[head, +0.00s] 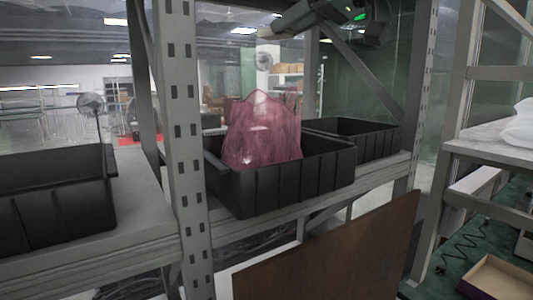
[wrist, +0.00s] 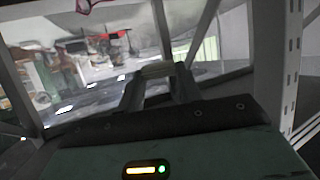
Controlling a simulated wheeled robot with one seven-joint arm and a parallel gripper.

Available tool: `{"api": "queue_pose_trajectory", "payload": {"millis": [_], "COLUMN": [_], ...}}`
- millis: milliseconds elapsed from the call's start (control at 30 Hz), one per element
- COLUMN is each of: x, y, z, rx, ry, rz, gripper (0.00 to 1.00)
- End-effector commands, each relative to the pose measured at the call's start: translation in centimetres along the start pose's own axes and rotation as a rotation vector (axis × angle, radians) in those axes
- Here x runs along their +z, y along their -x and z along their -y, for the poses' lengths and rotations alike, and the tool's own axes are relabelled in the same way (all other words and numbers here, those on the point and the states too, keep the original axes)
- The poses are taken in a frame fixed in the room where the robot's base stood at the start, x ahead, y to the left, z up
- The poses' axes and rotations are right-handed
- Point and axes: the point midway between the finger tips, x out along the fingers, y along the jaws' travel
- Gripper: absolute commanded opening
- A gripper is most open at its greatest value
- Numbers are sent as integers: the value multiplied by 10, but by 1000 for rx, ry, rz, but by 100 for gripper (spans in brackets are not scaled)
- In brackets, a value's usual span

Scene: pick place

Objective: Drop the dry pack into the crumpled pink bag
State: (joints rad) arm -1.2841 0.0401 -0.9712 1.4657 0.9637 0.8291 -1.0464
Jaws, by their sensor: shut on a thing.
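The crumpled pink bag (head: 263,135) stands upright in a black bin (head: 285,185) on the grey shelf, its peak above the bin's rim. My gripper (head: 283,24) is at the top of the head view, above the bag and apart from it. In the wrist view my gripper (wrist: 155,86) is shut on a small pale beige thing (wrist: 157,69), apparently the dry pack. Most of it is hidden between the fingers. A pinkish edge (wrist: 95,4), perhaps the bag, shows at the top of the wrist view.
A black bin (head: 55,200) is at the left and another (head: 355,135) behind the bag's bin. A perforated grey shelf post (head: 183,140) stands left of the bag, another post (head: 421,85) right. A brown board (head: 330,255) is in front below.

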Motion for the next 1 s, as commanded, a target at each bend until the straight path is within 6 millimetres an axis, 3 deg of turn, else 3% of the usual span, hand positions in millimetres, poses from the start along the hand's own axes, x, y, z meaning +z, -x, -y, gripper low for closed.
{"api": "queue_pose_trajectory", "payload": {"millis": [33,233,667,700,767,1000], "x": [10,26,31,31,31,31], "y": [-5,-11,-13,-13,-13,-13], "z": [1,0,0,0,0,0], "rx": [-1,0,2,2,2,2], "ry": [0,-1,-1,-1,-1,-1], "rz": [0,0,-1,-1,-1,-1], "gripper": [14,14,14,43,60,60]}}
